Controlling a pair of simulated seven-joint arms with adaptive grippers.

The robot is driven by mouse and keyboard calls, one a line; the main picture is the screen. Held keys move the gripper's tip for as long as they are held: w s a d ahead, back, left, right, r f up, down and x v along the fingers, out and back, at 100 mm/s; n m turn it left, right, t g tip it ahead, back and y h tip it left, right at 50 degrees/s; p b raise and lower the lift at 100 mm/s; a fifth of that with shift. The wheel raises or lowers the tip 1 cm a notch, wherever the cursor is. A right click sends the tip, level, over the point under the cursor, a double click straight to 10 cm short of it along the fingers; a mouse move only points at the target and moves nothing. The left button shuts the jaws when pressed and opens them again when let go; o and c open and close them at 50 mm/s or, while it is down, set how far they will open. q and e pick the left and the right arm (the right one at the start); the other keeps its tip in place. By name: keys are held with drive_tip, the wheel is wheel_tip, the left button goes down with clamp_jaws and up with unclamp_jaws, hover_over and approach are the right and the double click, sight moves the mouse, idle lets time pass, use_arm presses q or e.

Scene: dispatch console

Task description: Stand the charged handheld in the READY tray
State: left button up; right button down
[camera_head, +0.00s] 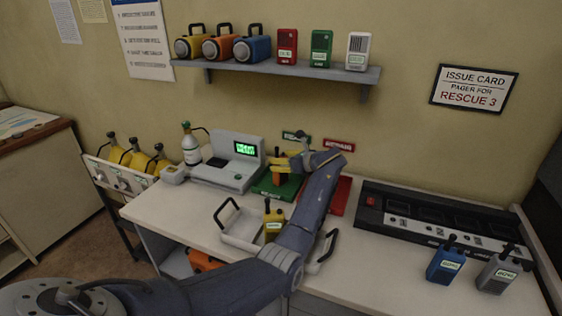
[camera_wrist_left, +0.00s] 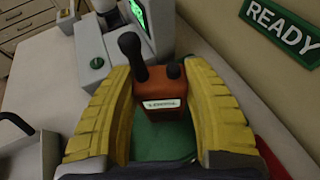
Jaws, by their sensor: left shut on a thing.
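An orange handheld (camera_wrist_left: 165,88) with a black antenna, a knob and a white label stands between the yellow fingers of my left gripper (camera_wrist_left: 160,115) in the left wrist view. In the head view the orange handheld (camera_head: 279,178) is partly hidden by my left gripper (camera_head: 284,163), which is shut on it. The green READY tray (camera_head: 265,188) lies below it on the desk, and its green floor also shows in the left wrist view (camera_wrist_left: 158,142). Whether the handheld's base touches the tray I cannot tell. My right gripper is not in view.
A grey tester (camera_head: 225,172) with a lit green screen stands left of the tray. A red tray (camera_head: 340,196) lies to its right, partly behind my arm. A white carrier (camera_head: 240,236) with a yellow handheld (camera_head: 273,222) is in front. A black charger (camera_head: 425,215) stands right.

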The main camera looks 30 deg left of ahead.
use_arm(q)
drive_tip(key=o, duration=1.4)
drive_tip(key=shift+f, duration=0.15)
drive_tip(key=shift+o, duration=0.2)
drive_tip(key=v, duration=0.4)
drive_tip(key=shift+r, duration=0.25)
